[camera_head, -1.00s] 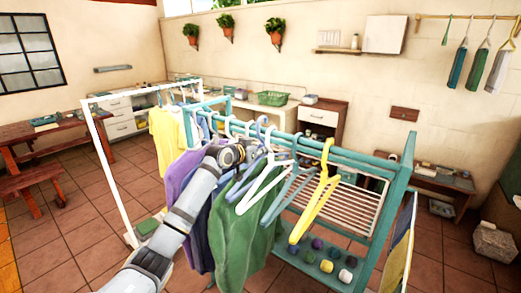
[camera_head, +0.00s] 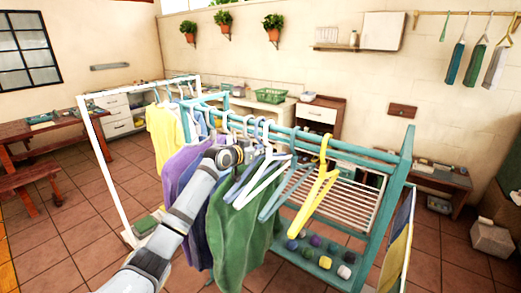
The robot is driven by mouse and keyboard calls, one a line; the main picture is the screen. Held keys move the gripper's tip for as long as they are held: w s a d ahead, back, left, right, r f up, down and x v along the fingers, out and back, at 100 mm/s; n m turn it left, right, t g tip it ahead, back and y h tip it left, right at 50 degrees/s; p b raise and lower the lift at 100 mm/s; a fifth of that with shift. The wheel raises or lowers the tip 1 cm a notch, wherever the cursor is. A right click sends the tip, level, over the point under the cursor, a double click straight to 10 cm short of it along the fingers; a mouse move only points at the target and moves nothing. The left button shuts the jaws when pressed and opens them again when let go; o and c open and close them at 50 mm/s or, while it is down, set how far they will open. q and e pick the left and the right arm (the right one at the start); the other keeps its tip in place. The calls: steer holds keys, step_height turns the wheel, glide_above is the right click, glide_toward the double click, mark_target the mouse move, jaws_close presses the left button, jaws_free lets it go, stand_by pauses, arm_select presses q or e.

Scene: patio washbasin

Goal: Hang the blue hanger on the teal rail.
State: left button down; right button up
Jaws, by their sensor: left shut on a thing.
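The teal rail (camera_head: 300,136) runs across the upper part of a teal rack. The blue hanger (camera_head: 243,180) is at the rail, beside a white hanger (camera_head: 262,184) and above a green garment (camera_head: 240,235). My left gripper (camera_head: 240,154) is shut on the blue hanger, just in front of the rail. The hanger's hook is close to the rail among other hooks; I cannot tell whether it rests on it. My gripper and the neighbouring hangers hide part of it. My right gripper is not in view.
A grey-blue hanger (camera_head: 284,192) and a yellow hanger (camera_head: 315,200) hang to the right. Purple clothes (camera_head: 180,170) crowd the left side. A white frame (camera_head: 103,150) with a yellow shirt (camera_head: 165,132) stands behind. The rail's right end is bare.

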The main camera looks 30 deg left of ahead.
arm_select(q)
steer(key=c, duration=1.3)
jaws_free()
steer(key=s, duration=0.5)
steer(key=s+a, duration=0.1)
steer(key=s, duration=0.2)
steer(key=shift+s+f, duration=0.1)
steer(key=shift+s, duration=0.15)
steer(key=p+v, duration=0.3)
steer(key=p, duration=0.5)
steer(key=shift+s+d+f+p, duration=0.2)
steer(key=shift+s+p, duration=0.15)
steer(key=shift+p, duration=0.05)
steer(key=shift+f, duration=0.1)
steer(key=shift+w, duration=0.1)
steer(key=shift+f, duration=0.1)
